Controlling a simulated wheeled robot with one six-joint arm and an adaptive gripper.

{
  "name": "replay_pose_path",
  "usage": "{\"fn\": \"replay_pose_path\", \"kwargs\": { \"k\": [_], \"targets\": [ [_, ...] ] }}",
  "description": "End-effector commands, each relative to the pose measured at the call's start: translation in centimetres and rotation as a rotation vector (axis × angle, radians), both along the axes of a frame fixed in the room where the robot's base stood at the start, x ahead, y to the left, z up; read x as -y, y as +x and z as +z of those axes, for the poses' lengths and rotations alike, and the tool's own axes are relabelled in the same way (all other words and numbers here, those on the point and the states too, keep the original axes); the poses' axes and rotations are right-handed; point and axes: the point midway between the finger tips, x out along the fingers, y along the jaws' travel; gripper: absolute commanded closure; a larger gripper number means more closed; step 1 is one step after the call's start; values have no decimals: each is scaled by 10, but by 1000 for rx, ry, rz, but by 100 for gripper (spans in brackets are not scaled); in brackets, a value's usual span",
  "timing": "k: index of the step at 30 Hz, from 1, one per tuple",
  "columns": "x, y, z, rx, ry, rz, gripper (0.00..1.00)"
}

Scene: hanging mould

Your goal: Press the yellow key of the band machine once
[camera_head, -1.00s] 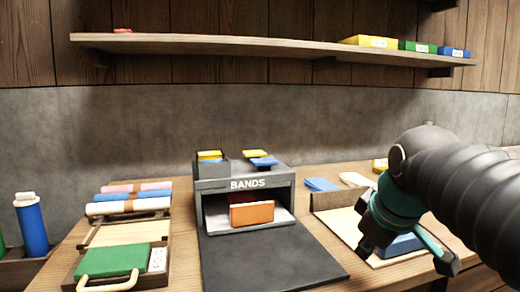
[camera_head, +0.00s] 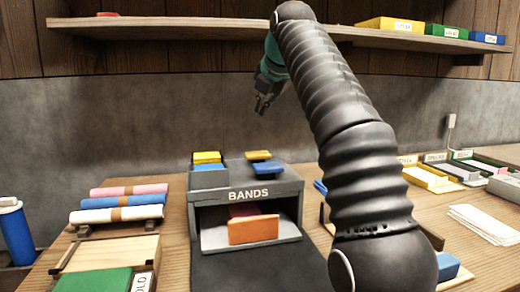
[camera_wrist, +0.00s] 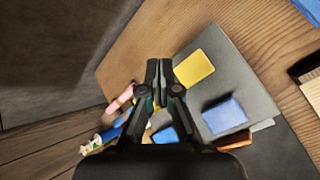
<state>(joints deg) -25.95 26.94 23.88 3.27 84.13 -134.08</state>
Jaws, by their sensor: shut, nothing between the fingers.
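The dark grey band machine (camera_head: 262,193), marked BANDS, stands on the wooden bench. Its yellow key (camera_head: 258,155) and blue key (camera_head: 268,167) sit on the right of its top. My gripper (camera_head: 262,108) is shut and empty, above the machine top and clear of the keys, fingers pointing down. In the wrist view the yellow key (camera_wrist: 194,68) lies just right of my closed fingertips (camera_wrist: 158,65). The blue key (camera_wrist: 224,114) is lower right there. An orange block (camera_head: 253,229) stands in the machine's opening, with something pink behind it.
A bin on the machine's left holds a yellow piece (camera_head: 207,157) and a blue piece (camera_head: 209,167). A wall shelf (camera_head: 200,32) with boxes runs behind my raised arm. Rolls (camera_head: 120,202) lie on the left. Trays (camera_head: 430,178) and white sheets (camera_head: 483,224) lie on the right.

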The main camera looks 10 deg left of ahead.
Motion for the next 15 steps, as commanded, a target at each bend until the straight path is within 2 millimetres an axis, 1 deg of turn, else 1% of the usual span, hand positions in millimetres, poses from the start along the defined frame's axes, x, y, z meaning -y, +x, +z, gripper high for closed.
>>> {"fn": "replay_pose_path", "kwargs": {
  "k": [1,4,15],
  "targets": [
    [-6,1,1,16,-16,30,100],
    [-11,2,2,34,-38,63,100],
    [-12,2,2,39,-43,72,100]
  ]
}}
